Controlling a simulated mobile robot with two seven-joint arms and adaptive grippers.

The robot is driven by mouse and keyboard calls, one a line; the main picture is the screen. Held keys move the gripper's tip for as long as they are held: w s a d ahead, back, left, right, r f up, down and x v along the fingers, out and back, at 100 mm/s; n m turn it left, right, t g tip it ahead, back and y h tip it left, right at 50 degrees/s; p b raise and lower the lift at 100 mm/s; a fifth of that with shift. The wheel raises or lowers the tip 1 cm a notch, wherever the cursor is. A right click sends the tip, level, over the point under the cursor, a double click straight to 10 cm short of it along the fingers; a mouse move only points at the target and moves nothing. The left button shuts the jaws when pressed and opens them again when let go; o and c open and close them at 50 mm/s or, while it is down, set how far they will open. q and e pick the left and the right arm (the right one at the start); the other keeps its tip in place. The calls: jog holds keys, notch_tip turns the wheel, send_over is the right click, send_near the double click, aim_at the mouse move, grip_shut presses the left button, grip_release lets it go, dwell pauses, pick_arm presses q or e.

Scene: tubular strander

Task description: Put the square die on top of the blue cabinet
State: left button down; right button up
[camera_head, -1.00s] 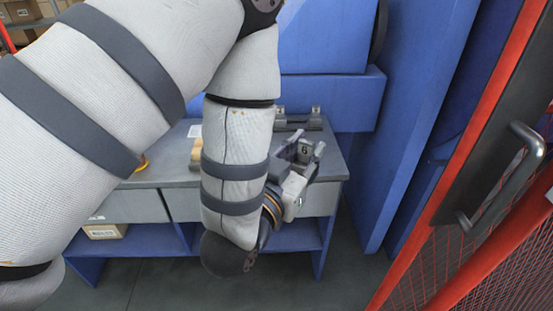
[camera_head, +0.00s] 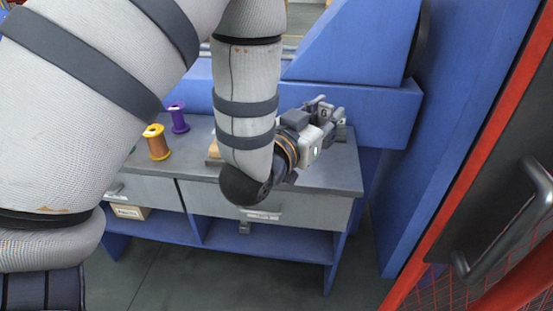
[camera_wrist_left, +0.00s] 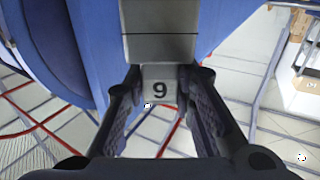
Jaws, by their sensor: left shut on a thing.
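My left gripper (camera_head: 322,113) is shut on a small grey square die (camera_head: 324,114) above the right end of the workbench. The die's face reads 6 in the head view. In the left wrist view the die (camera_wrist_left: 159,88) sits between the two fingers of the gripper (camera_wrist_left: 163,98), its number looking like a 9. A larger grey block shows just above it there. I cannot tell for sure which blue body is the cabinet; a tall blue one (camera_head: 445,130) stands to the right of the bench. My right gripper is not in view.
The grey-topped bench (camera_head: 310,178) holds an orange spool (camera_head: 156,142) and a purple spool (camera_head: 178,117) at left. A blue machine body (camera_head: 370,112) rises behind it. A red-framed mesh door with a black handle (camera_head: 510,220) stands close on the right.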

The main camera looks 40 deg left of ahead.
pick_arm(q)
jog(key=a+f+n+y+b, duration=0.1)
jog(key=a+f+b, duration=0.2)
jog(key=a, duration=0.7)
jog(key=a+f+y+b, duration=0.15)
jog(key=a+f, duration=0.25)
jog(key=a, duration=0.5)
jog(key=shift+h, duration=0.45)
jog(key=shift+w+d+f+b, duration=0.7)
jog(key=shift+w+d+f, duration=0.75)
jog(key=shift+w+f, duration=0.45)
jog(key=shift+w+d+f+b, duration=0.65)
jog(key=shift+w+d+f, duration=0.75)
jog(key=shift+w+f, duration=0.55)
jog(key=shift+w+d+f+b, duration=0.7)
jog(key=shift+w+d+f, duration=0.85)
jog(key=shift+f, duration=0.65)
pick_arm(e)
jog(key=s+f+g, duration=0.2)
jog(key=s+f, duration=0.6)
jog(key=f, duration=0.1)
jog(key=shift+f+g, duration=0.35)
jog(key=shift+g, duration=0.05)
pick_arm(q)
jog(key=shift+a, duration=0.1)
